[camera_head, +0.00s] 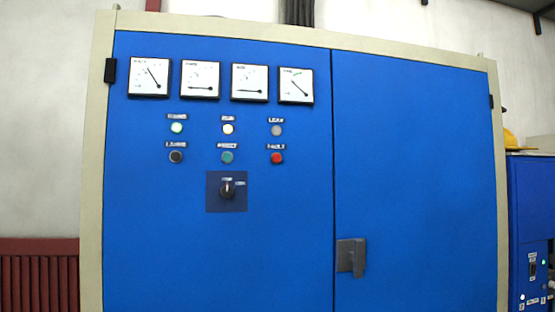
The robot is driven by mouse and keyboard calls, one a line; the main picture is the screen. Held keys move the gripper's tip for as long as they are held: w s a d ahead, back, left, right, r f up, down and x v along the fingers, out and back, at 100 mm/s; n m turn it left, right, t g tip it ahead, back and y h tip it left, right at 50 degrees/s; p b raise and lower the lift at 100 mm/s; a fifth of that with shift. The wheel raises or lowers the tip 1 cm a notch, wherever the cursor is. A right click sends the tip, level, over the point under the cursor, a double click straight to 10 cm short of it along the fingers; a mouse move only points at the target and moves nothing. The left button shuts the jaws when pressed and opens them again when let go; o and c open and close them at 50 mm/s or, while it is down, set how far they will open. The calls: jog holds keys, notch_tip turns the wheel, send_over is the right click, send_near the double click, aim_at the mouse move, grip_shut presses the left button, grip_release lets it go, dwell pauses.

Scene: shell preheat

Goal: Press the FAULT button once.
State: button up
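The FAULT button (277,157) is a small round red button on the left door of a blue cabinet (420,170). It sits at the right end of the lower row, under a small label that is hard to read. A teal button (227,157) and a dark button (176,157) are to its left in the same row. A dull grey lamp (277,130) is right above it. My gripper is not in view, and nothing covers the button.
Above are a lit green lamp (177,128), a pale yellow lamp (228,129) and several dial gauges (148,78). A black rotary switch (227,190) sits below the buttons. A grey handle (351,257) sticks out from the right door. Another blue unit (530,200) stands at the right.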

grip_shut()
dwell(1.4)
